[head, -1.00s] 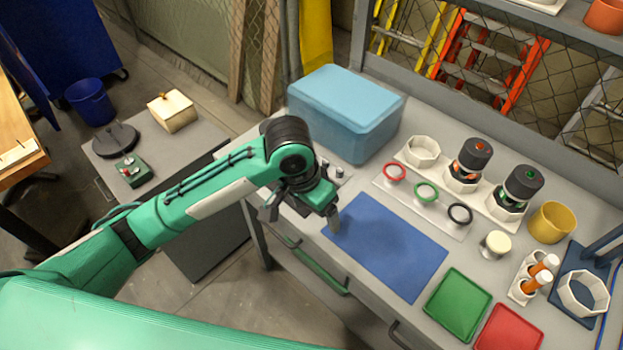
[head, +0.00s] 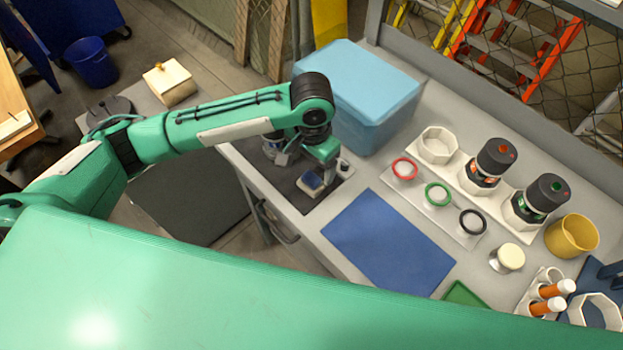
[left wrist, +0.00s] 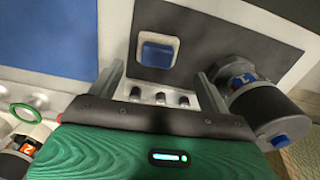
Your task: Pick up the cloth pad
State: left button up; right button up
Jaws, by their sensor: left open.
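The cloth pad (head: 311,184) is a small blue square with a pale edge. It lies on a dark mat (head: 298,200) at the left end of the bench. In the left wrist view the pad (left wrist: 158,51) sits ahead of the fingertips, between their lines, on the dark mat (left wrist: 200,38). My left gripper (head: 318,165) is just above and beside the pad in the head view, and its fingers partly cover the area. In the left wrist view the gripper (left wrist: 163,75) is open, with nothing between its fingers. My right gripper is not in view.
A canister (left wrist: 262,103) stands close beside the right finger in the left wrist view. Several small pegs (left wrist: 160,98) show between the fingers. A light blue box (head: 360,95) stands behind the gripper. A flat blue mat (head: 388,240) lies to the right, bare.

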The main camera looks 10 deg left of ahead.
aim_at(311, 178)
pick_arm(q)
jog(key=shift+s+f, duration=0.2)
jog(key=shift+f, duration=0.3)
jog(key=f, duration=0.2)
jog(key=f+p, duration=0.1)
jog(key=shift+s+f, duration=0.3)
jog(key=shift+f, duration=0.55)
jog(key=c, duration=1.1)
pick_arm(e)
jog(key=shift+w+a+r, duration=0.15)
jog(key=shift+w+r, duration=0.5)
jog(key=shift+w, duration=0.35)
